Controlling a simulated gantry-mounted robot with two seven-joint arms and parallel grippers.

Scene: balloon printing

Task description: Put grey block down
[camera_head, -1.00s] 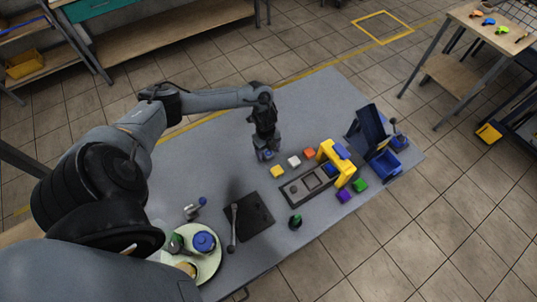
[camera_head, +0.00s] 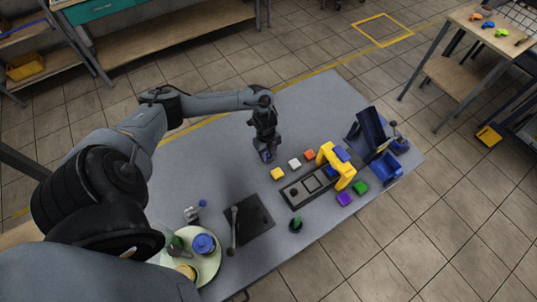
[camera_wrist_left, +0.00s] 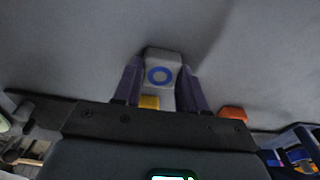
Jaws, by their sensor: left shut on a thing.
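My left gripper (camera_head: 267,155) is over the far middle of the grey table, to the left of a yellow block. It is shut on the grey block, which shows between the two fingers in the left wrist view (camera_wrist_left: 162,70) with a blue ring on its face. In the head view the block is mostly hidden by the fingers, and I cannot tell whether it touches the table. My right gripper is not in view.
A yellow block (camera_head: 278,174), a white block (camera_head: 294,163) and an orange block (camera_head: 309,154) lie just right of the gripper. Beyond them stands a yellow arch (camera_head: 343,173) on a dark base (camera_head: 297,196). Table left of the gripper is clear.

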